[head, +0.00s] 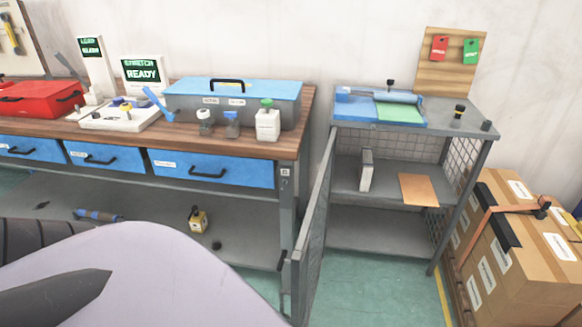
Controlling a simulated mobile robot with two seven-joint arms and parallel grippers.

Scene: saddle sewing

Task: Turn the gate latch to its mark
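The mesh gate (315,225) stands open at the left front of the grey wire-sided cabinet, swung out toward me. A small dark piece (283,261) sits at the gate's near edge, beside the workbench leg. It looks like the latch, but it is too small to read its angle. I cannot make out a mark for it. A large pale part of my own body covers the lower left of the head view.
The cabinet's shelves (350,218) hold a grey-white block (366,170) and a tan sheet (418,190). The wooden workbench (290,148) is close on the left. Strapped cartons (525,255) stand at the right. Green floor (380,285) is clear before the cabinet.

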